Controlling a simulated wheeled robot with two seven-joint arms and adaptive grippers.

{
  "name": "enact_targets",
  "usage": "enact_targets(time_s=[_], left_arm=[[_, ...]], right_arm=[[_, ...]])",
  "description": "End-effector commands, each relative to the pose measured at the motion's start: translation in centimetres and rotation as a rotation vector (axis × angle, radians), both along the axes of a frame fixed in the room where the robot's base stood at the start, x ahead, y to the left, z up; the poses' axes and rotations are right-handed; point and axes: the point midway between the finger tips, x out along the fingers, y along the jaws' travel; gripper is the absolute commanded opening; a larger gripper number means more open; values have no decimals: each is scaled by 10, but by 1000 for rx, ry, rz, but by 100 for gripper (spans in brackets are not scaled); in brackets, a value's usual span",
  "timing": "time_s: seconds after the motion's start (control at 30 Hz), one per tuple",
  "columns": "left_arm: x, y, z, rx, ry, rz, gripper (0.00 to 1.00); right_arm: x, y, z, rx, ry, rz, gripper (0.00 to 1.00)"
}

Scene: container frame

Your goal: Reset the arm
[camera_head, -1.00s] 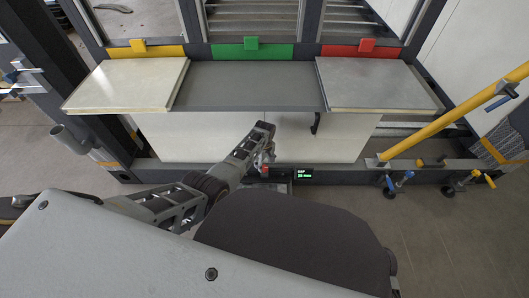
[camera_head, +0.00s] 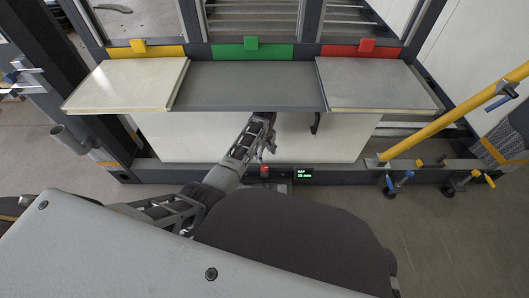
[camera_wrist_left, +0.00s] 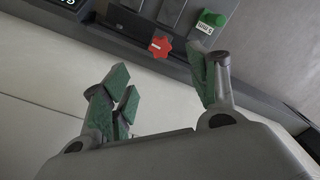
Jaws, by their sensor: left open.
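My left arm comes in from the lower left in the head view and reaches toward the frame's front. My left gripper (camera_head: 264,118) is at its upper end, just under the front edge of the grey middle shelf, partly hidden there. In the left wrist view the left gripper (camera_wrist_left: 165,95) has its green-padded fingers spread wide, with nothing between them. My right gripper does not show.
A pale panel (camera_head: 125,84) lies on the left of the shelf and a grey panel (camera_head: 375,82) on the right. The middle shelf (camera_head: 250,86) is bare. Yellow, green and red tabs line the back. A yellow pole (camera_head: 455,115) slants at the right. A small display (camera_head: 304,174) sits on the lower rail.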

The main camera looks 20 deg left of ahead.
Motion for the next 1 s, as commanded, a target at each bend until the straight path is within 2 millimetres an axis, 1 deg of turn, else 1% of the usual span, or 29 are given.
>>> enact_targets(time_s=[0.2,0.73,0.87,1.0], left_arm=[[-1,0,6,0,1,0,59],[0,0,6,0,0,0,59],[-2,0,4,-2,-3,-8,59],[-10,2,-3,-7,-16,-37,59]], right_arm=[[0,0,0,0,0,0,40],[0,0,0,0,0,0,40],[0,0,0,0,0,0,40],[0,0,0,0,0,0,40]])
